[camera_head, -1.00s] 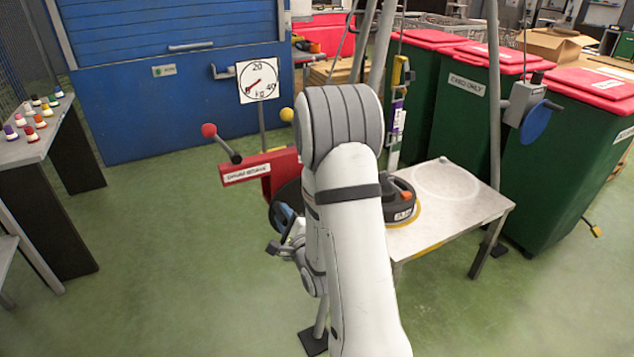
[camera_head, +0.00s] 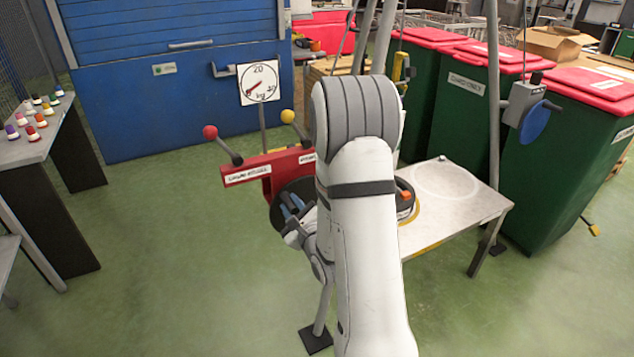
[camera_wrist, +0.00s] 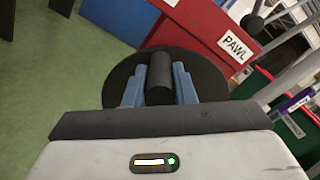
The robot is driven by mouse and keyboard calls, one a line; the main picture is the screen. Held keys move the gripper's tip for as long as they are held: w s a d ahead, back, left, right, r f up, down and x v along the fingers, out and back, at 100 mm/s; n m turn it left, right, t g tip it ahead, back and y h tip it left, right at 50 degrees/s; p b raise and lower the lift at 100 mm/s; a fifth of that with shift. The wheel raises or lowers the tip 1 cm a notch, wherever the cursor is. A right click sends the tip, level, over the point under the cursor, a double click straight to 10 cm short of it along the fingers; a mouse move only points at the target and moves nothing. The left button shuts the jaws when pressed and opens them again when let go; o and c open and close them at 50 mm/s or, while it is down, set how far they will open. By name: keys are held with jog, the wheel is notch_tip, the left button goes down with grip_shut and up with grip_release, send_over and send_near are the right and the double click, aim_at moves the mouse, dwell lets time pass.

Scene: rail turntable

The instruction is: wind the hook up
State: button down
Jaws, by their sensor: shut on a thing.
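The red winch box (camera_head: 262,168) carries a black crank disc (camera_head: 284,190) on its front. In the wrist view the disc (camera_wrist: 122,78) bears a short black cylindrical handle (camera_wrist: 160,76). My gripper (camera_head: 292,205) is at the disc in the head view. In the wrist view its blue fingers lie on both sides of the handle, and my gripper (camera_wrist: 160,88) is shut on it. A yellow block (camera_head: 402,67), perhaps the hook's, hangs behind my arm, which hides its lower part. The hook itself is not clear.
Two levers, with a red knob (camera_head: 209,132) and a yellow knob (camera_head: 288,116), rise from the winch. A dial (camera_head: 259,83) stands behind. Green bins (camera_head: 467,112) stand beyond.

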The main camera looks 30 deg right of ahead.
jog(key=shift+d+r+m+p, duration=0.35)
jog(key=shift+d+r+m, duration=0.25)
jog(key=shift+d+m, duration=0.45)
jog(key=shift+a, duration=0.15)
jog(key=shift+d+r+m+p, duration=0.35)
jog(key=shift+d+m, duration=0.1)
jog(key=shift+m, duration=0.4)
jog(key=shift+d+r+m+p, duration=0.15)
jog(key=shift+d+m+p, duration=0.45)
jog(key=shift+m+p, duration=0.25)
jog(key=shift+d+m, duration=0.2)
jog(key=shift+m, duration=0.05)
jog(key=c, duration=1)
grip_release()
jog(key=shift+a, duration=0.1)
